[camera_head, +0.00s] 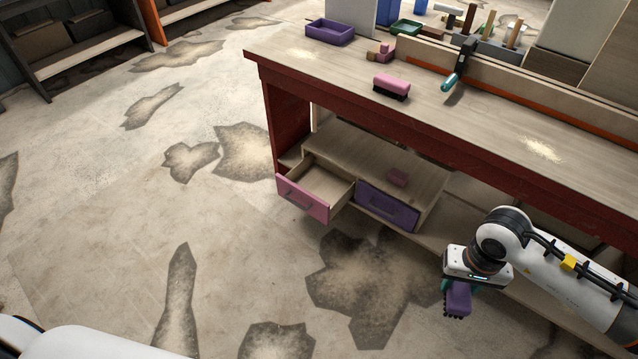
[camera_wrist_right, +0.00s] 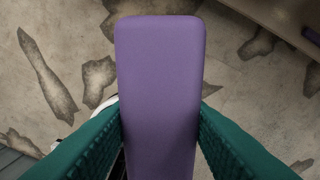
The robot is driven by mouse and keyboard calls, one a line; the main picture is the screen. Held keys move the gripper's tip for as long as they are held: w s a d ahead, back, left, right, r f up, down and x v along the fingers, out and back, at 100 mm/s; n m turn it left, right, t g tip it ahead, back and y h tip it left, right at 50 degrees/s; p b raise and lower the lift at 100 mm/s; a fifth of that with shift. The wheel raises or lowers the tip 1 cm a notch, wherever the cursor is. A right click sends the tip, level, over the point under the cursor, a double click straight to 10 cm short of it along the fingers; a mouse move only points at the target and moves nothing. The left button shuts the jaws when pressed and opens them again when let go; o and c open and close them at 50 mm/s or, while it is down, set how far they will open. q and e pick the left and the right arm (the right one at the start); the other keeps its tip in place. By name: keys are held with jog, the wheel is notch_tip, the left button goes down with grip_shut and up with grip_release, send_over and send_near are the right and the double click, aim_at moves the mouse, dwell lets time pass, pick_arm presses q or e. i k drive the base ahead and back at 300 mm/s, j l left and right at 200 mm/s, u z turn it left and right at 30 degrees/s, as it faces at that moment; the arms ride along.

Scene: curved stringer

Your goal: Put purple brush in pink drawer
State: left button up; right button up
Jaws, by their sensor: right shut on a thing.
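My right gripper (camera_head: 458,284) is shut on the purple brush (camera_head: 458,300), which hangs below it, dark bristles downward, above the floor in front of the workbench. In the right wrist view the purple brush (camera_wrist_right: 160,85) sits between the teal fingers of the right gripper (camera_wrist_right: 160,140). The pink drawer (camera_head: 304,199) is pulled open under the bench, to the left of my right gripper and apart from it. Its visible inside looks empty. My left gripper does not show; only a white part of me is at the lower left.
A shut purple drawer (camera_head: 386,206) is right of the pink one. Floor in front is clear.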

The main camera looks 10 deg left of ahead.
aim_at(321, 189)
jog(key=i+j, duration=0.4)
jog(key=j, duration=0.2)
jog(key=i+j+u, duration=0.15)
jog(key=i+j, duration=0.3)
jog(key=j, duration=0.15)
jog(key=i+j, duration=0.45)
jog(key=j, duration=0.15)
jog(key=k+u, duration=0.05)
